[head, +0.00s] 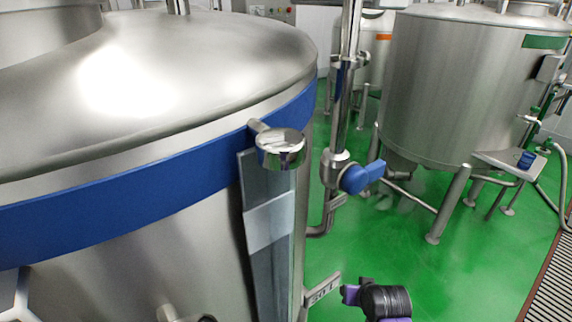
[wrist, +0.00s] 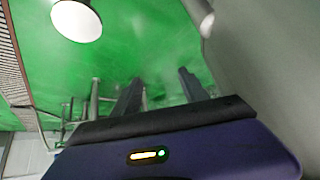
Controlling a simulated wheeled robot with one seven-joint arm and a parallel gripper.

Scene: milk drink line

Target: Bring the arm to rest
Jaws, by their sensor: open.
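My gripper (wrist: 160,78) shows in the wrist view, its two dark fingers spread apart over the green floor. Nothing is seen between them. The gripper's dark purple body with a small lit indicator fills the bottom of that view. In the head view, a black and purple part of my arm (head: 384,301) shows at the bottom, right of the near tank. The fingers are not seen in the head view.
A large steel tank (head: 150,75) with a blue band fills the left. A pipe with a blue-handled valve (head: 362,177) stands beside it. Another tank (head: 465,95) stands on legs at the right. Green floor (head: 450,265) lies open between, with a drain grate (head: 553,285) at right.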

